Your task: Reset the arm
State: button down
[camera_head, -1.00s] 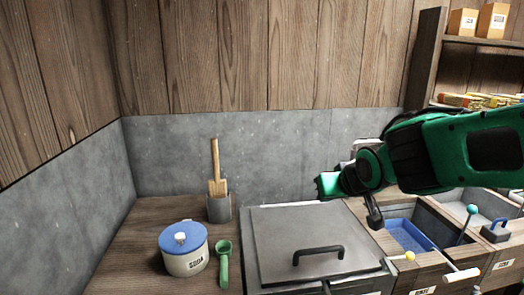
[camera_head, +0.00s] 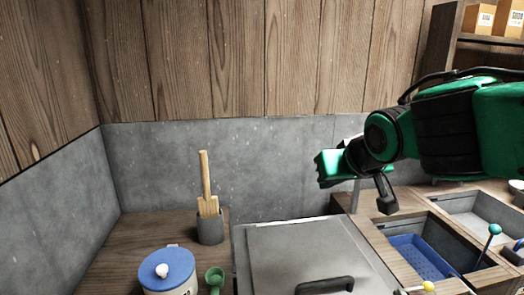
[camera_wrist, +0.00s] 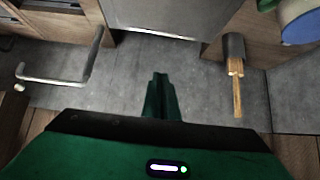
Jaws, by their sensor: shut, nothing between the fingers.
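My green arm comes in from the right in the head view, with my gripper (camera_head: 326,169) above the back right of the metal lid, near the grey wall. My gripper also shows in the wrist view (camera_wrist: 160,78), its fingers together with nothing between them. It touches nothing that I can see. The grey lid (camera_head: 290,258) with its dark handle (camera_head: 325,284) lies flat and closed on the counter below.
A blue-lidded pot (camera_head: 167,272), a green scoop (camera_head: 215,277) and a grey holder (camera_head: 210,229) with a wooden tool (camera_head: 206,185) stand left of the lid. Right of it are open bins, one with a blue tray (camera_head: 416,254). A shelf (camera_head: 447,50) with boxes stands at the right.

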jog(key=s+d+f+m+g+h, duration=0.15)
jog(key=s+d+f, duration=0.35)
jog(key=d, duration=0.5)
jog(key=s+d+f+m+g+h, duration=0.1)
jog(key=s+d+f+m+g, duration=0.3)
jog(key=d, duration=0.6)
jog(key=s+d+f+m+g, duration=0.1)
jog(key=s+d+f+g, duration=0.1)
jog(key=s, duration=0.6)
jog(key=s+d+f+m+g+y, duration=0.1)
jog(key=s+d+f, duration=0.3)
jog(key=s, duration=0.4)
jog(key=shift+s+f+m+g, duration=0.2)
jog(key=shift+m+g, duration=0.15)
jog(key=shift+g, duration=0.1)
jog(key=shift+a, duration=0.1)
jog(key=shift+w+f, duration=0.25)
jog(key=shift+w, duration=0.4)
